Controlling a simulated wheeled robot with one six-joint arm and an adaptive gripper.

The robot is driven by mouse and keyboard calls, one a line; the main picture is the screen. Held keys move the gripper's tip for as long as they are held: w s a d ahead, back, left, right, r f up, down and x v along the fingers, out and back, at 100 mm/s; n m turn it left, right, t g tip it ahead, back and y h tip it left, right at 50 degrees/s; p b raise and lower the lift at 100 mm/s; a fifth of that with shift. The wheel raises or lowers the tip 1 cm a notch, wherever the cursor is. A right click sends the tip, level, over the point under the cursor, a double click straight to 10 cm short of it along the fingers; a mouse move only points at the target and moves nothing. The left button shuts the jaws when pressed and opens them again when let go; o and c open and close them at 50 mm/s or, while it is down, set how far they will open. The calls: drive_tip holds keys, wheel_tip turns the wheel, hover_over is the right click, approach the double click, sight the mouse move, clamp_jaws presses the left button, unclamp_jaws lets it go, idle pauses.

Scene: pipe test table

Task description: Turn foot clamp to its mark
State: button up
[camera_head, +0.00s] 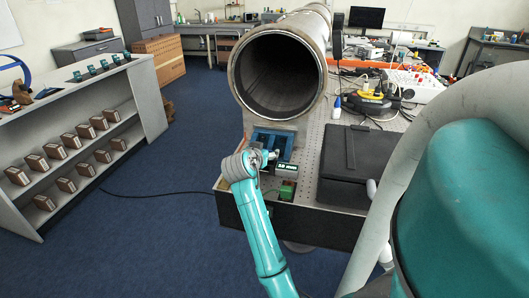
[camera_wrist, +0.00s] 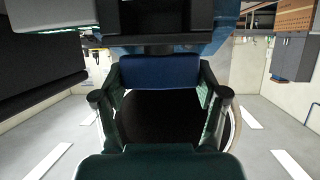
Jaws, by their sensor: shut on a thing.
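The foot clamp (camera_head: 284,139) is a blue fixture at the table's near edge, just below the mouth of the large steel pipe (camera_head: 312,82). My gripper (camera_head: 269,156) is at the near side of the clamp, shut on part of it. The exact contact is hidden by my wrist in the head view. In the wrist view a blue part (camera_wrist: 160,70) shows between the dark gripper links, with a dark round area below it. I cannot make out the mark or the clamp's angle.
A small device with a display (camera_head: 287,169) and a green block (camera_head: 287,190) sit close to my gripper. A black case (camera_head: 358,165) lies to the right on the perforated table (camera_head: 309,150). Shelves with brown boxes (camera_head: 73,140) stand left, with open floor between.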

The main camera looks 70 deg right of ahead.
drive_tip(key=shift+n+t, duration=0.5)
drive_tip(key=shift+t, duration=0.1)
drive_tip(key=o, duration=1.2)
drive_tip(key=shift+c, duration=0.2)
drive_tip(key=v, duration=1.2)
